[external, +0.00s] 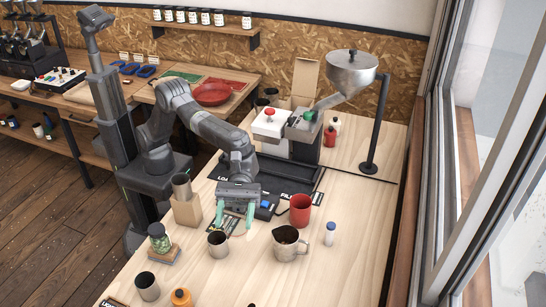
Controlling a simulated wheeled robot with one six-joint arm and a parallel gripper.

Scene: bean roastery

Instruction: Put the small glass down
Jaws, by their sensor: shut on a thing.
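My gripper (235,219) hangs over the light wooden table (340,240), fingers pointing down, with its two green fingertips set apart. The small glass (237,224) shows only faintly between them, as a clear shape, and my gripper is shut on it. Whether its base touches the table cannot be told from this view. A dark labelled card or mat lies behind and below the fingers, partly hidden by them.
A metal cup (218,243) stands just in front of my gripper. A jar (159,237) is at left. The right side of the table is clear.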

